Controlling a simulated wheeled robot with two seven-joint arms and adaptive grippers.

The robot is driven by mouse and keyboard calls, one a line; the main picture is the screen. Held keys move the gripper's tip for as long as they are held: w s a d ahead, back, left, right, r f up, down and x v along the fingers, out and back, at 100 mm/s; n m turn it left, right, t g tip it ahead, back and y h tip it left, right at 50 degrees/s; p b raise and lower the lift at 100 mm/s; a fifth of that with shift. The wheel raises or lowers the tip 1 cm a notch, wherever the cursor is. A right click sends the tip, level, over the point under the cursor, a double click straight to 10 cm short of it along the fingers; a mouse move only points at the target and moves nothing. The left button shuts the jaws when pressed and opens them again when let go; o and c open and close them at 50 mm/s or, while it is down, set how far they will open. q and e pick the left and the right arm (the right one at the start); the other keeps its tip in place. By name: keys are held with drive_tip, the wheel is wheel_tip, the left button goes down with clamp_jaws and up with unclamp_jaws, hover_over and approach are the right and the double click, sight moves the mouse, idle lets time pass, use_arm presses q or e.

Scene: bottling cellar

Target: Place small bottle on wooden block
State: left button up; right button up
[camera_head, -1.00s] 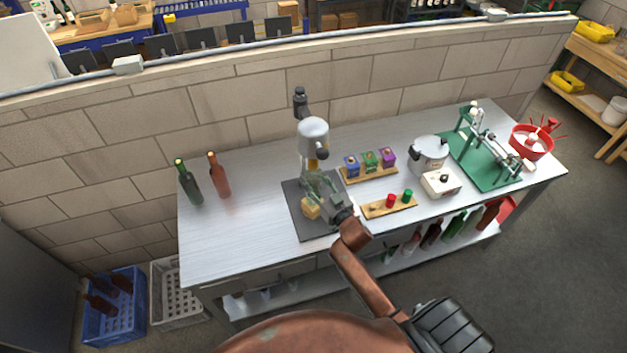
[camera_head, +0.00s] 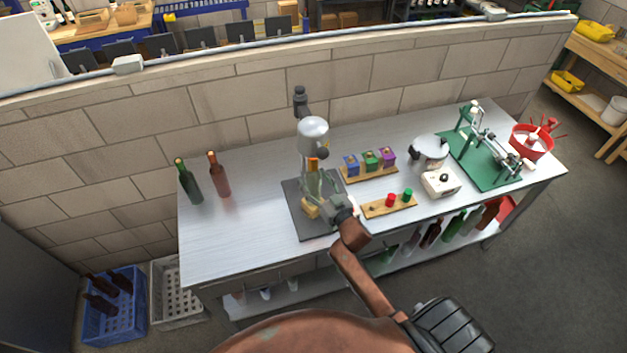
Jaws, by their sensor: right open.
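A small bottle (camera_head: 314,184) with an orange top stands upright below the grey machine head on the dark mat (camera_head: 308,228). The yellowish wooden block (camera_head: 310,209) is at its foot, partly hidden by my gripper. The bottle appears to stand on the block, though their contact is hard to see. My right gripper (camera_head: 328,200) is open, close beside the lower right of the bottle and block. Whether it touches either one cannot be told. My left gripper is not in view.
A green bottle (camera_head: 189,182) and a brown bottle (camera_head: 218,175) stand at the table's left. Wooden racks with coloured boxes (camera_head: 370,160) and red and green caps (camera_head: 391,200) lie to the right. The metal table (camera_head: 235,235) is clear at front left.

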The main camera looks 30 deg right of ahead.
drive_tip(key=s+b, duration=0.1)
drive_tip(key=s, duration=1.1)
